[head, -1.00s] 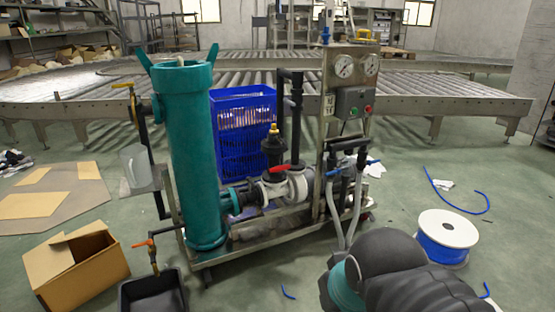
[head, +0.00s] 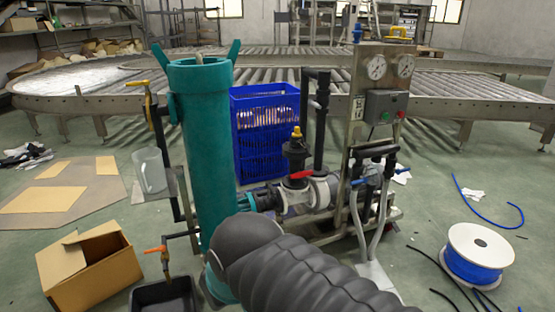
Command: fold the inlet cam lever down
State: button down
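The skid carries a tall teal vessel (head: 208,150) with two raised lugs, a valve with a red handle (head: 299,175), and a dark vertical pipe (head: 320,120). Two pale hoses (head: 359,225) hang from dark fittings (head: 372,152) below the gauge panel, where small red and blue parts show. I cannot tell which small part is the inlet cam lever, or its position. My arm, in a dark ribbed sleeve, crosses the lower middle of the head view and covers the vessel's lower part and some of the skid. My gripper is not visible.
A black bin (head: 165,297) and an open cardboard box (head: 88,267) stand at lower left. A clear jug (head: 150,170) is left of the vessel. A blue crate (head: 264,145) stands behind the skid. A blue hose reel (head: 476,257) and loose hoses lie on the right floor.

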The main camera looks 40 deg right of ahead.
aim_at(304, 147)
jog(key=z, duration=0.05)
jog(key=i, duration=0.6)
jog(key=z, duration=0.7)
jog(key=i, duration=0.4)
jog(key=z, duration=0.45)
